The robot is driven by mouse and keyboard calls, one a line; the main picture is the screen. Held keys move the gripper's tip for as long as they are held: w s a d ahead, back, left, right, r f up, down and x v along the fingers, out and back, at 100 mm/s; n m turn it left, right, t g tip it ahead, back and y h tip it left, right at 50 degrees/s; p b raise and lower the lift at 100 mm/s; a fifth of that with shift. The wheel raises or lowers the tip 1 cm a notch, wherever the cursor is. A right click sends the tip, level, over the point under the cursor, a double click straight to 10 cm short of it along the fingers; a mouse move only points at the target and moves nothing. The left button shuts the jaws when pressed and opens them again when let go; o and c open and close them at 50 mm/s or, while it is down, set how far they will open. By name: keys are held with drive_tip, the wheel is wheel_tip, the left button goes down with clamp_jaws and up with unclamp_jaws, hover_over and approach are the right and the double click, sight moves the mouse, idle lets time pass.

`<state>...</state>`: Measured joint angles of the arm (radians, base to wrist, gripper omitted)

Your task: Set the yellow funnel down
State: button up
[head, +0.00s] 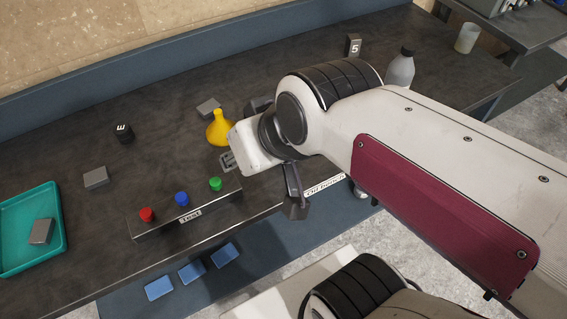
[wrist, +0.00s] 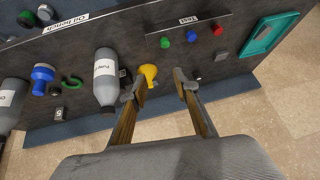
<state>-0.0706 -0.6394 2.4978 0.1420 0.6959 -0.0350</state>
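The yellow funnel (head: 218,129) appears to stand on the dark bench, wide end down and spout up, just left of my wrist in the head view. In the wrist view the funnel (wrist: 149,72) shows beyond my gripper (wrist: 160,82), close to the left fingertip. The two fingers are spread apart with nothing held between them. I cannot tell whether the left finger touches the funnel. My wrist hides much of the gripper in the head view.
A control box with red, blue and green buttons (head: 181,198) sits at the bench's front edge. A teal tray (head: 57,207) is at left. Grey blocks (head: 96,178) and a black piece (head: 122,132) lie nearby. In the wrist view a large grey bottle (wrist: 107,82) stands left of the funnel.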

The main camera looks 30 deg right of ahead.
drive_tip(key=s+d+g+h, duration=0.1)
drive_tip(key=s+d, duration=0.3)
drive_tip(key=s, duration=0.1)
drive_tip(key=shift+d+f+h, duration=0.15)
drive_tip(key=shift+d+h, duration=0.1)
drive_tip(key=shift+h, duration=0.05)
drive_tip(key=shift+s, duration=0.1)
